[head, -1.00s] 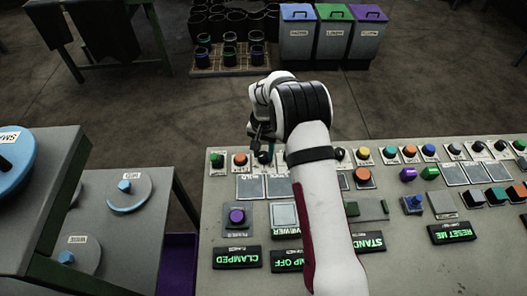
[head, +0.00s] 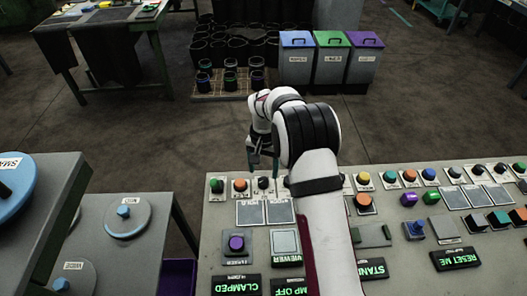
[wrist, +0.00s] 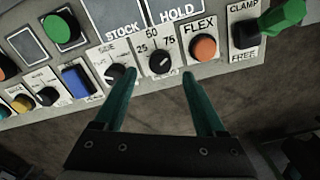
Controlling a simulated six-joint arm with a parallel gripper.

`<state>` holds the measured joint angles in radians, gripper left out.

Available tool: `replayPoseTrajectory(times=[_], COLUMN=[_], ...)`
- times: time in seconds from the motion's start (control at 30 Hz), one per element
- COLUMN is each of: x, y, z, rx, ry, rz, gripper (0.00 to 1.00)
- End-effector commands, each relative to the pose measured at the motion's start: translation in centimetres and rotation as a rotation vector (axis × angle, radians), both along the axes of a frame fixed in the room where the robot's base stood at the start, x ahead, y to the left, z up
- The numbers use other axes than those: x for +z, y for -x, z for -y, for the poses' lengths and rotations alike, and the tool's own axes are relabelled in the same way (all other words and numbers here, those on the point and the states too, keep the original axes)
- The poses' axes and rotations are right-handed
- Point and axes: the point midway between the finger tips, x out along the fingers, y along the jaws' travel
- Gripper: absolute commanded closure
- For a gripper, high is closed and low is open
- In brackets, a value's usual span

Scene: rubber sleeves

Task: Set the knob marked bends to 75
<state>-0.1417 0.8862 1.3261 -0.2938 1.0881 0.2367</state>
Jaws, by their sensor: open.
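A black round knob (wrist: 159,61) sits on a white plate printed 25, 50 and 75 in the wrist view. I cannot read the word bends on it, and its pointer direction is unclear. It appears to be the black knob (head: 263,184) in the panel's far row in the head view. My gripper (wrist: 160,75) is open and empty, its two teal fingers apart, with the numbered knob beyond the gap between the tips. In the head view my gripper (head: 262,168) points down just beyond the panel's far edge, close to that knob.
An orange FLEX button (wrist: 203,47) is close on the right, with a green CLAMP/FREE lever (wrist: 284,18) further right. A SIDE knob (wrist: 115,73) and blue button (wrist: 77,82) are on the left. The grey panel (head: 225,208) is crowded with controls.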

Motion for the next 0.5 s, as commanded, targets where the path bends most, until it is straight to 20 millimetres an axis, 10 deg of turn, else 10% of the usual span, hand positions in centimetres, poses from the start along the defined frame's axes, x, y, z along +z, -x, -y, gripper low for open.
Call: replayPoseTrajectory(times=[0.23,0.5], x=[7.8,11.1], y=[-0.1,0.0], z=[0.0,0.0], rx=[-0.001,0.000], ry=[-0.001,0.000], rz=[0.005,0.000], gripper=[0.27,0.27])
